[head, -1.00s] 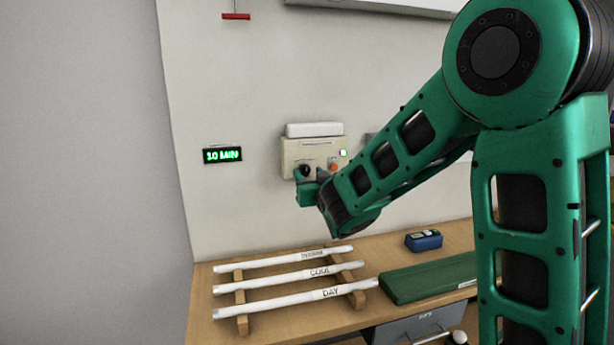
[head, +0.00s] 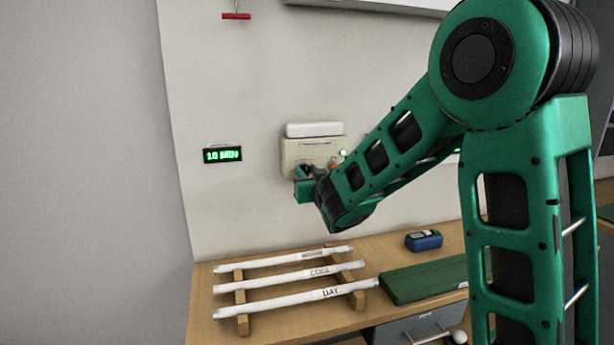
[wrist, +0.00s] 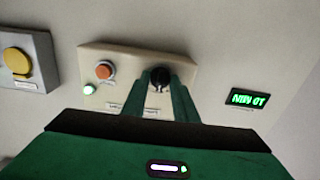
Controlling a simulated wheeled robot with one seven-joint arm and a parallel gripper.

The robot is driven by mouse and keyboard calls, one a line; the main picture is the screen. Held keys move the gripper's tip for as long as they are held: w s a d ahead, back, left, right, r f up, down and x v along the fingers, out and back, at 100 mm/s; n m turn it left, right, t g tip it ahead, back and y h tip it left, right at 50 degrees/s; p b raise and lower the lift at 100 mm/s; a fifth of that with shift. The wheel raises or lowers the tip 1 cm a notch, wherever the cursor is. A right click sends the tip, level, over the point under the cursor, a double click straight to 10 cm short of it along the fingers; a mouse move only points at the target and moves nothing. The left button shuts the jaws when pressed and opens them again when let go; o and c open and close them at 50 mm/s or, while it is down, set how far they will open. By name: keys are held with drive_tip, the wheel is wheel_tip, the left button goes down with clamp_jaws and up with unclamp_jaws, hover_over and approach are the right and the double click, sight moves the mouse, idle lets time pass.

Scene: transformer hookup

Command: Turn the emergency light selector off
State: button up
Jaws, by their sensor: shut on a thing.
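The emergency light box (head: 293,158) is a beige panel on the wall under a white lamp (head: 313,129). In the wrist view, which is upside down, the panel (wrist: 118,62) carries a black selector knob (wrist: 158,75), an orange button (wrist: 104,72) and a small lit green lamp (wrist: 89,90). My gripper (wrist: 161,88) has its two green fingers on either side of the black knob and is shut on it. In the head view my gripper (head: 304,178) covers the knob. The knob's exact angle cannot be read.
A green display (head: 222,154) reading "10 MIN" is left of the box. Below, a wooden rack (head: 242,300) holds white tubes. A blue device (head: 423,241) and a green mat (head: 428,279) lie on the bench. A yellow button (wrist: 17,62) shows in the wrist view.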

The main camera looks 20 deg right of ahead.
drive_tip(key=shift+d, duration=0.1)
drive_tip(key=n, duration=0.3)
drive_tip(key=shift+n, duration=0.4)
drive_tip(key=shift+a+n, duration=0.2)
drive_tip(key=shift+n, duration=1.8)
drive_tip(key=o, duration=1)
drive_tip(key=s, duration=1)
drive_tip(key=shift+s+f, duration=0.1)
drive_tip(key=shift+s, duration=0.25)
